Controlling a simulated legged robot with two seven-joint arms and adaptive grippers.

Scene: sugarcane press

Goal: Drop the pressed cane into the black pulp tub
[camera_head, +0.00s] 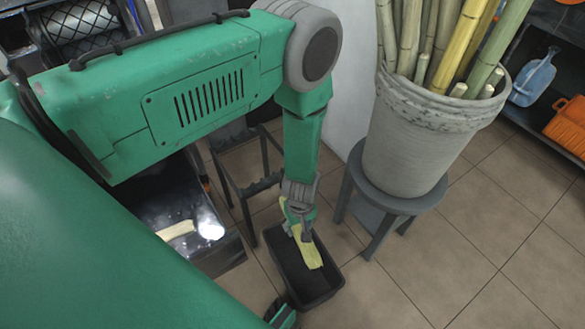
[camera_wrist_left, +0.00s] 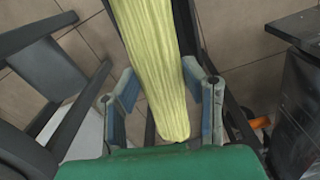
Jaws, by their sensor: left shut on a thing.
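The pressed cane (camera_head: 309,250) is a flat yellow-green strip. My left gripper (camera_head: 301,222) is shut on it and holds it over the black pulp tub (camera_head: 325,296), a dark open box on the floor. The cane hangs down from the fingers above the tub's opening; I cannot tell whether its lower end is inside. In the left wrist view the ribbed cane (camera_wrist_left: 158,65) runs between the two fingers of my left gripper (camera_wrist_left: 165,95).
A grey bucket of cane stalks (camera_head: 415,145) stands on a dark stool (camera_head: 395,203) right of the tub. A dark metal frame (camera_head: 243,170) stands behind it. A shiny tray (camera_head: 210,215) at left holds another pale piece (camera_head: 177,230). Tiled floor (camera_head: 450,265) is clear at right.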

